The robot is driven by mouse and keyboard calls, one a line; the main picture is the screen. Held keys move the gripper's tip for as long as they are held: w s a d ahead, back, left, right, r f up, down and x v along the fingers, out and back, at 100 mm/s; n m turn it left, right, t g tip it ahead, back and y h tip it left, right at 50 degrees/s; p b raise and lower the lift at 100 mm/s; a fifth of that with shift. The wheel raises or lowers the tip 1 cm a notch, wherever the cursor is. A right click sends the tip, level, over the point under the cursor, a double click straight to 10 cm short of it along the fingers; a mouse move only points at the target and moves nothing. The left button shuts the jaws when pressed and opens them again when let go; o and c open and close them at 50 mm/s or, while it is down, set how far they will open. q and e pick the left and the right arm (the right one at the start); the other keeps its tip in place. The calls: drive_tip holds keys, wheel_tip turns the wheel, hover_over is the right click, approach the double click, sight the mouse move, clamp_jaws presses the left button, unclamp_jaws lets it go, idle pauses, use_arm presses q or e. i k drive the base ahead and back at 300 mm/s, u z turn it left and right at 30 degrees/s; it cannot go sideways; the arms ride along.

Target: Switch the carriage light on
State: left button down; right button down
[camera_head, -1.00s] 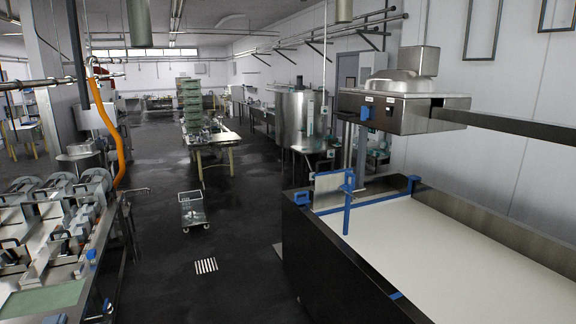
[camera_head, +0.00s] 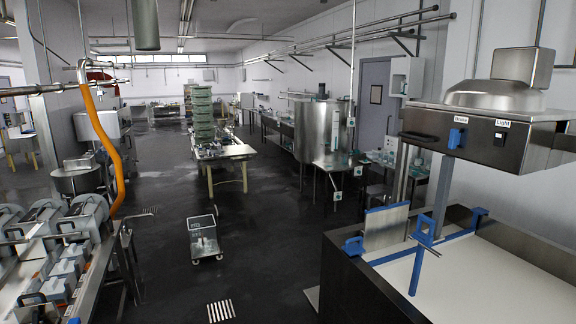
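The steel carriage (camera_head: 480,130) hangs over the vat at the right, with a domed housing on top. Its front face carries a blue switch (camera_head: 457,137) under a label that seems to read "Brake". To its right a small dark switch (camera_head: 500,138) sits under a label reading "Light". A dark handle (camera_head: 419,137) is at the left of the face. I cannot tell whether the light is on. Neither of my grippers is in view.
The black-sided vat (camera_head: 357,280) with a white surface (camera_head: 480,285) and blue frame parts (camera_head: 424,232) fills the lower right. A machine table (camera_head: 60,260) stands at the left. A small trolley (camera_head: 204,238) stands on the open dark floor between them.

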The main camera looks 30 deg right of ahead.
sight(499, 139)
drive_tip(key=z, duration=0.25)
drive_tip(key=i, duration=1.9)
drive_tip(key=z, duration=1.7)
drive_tip(key=i, duration=0.95)
drive_tip(key=z, duration=0.85)
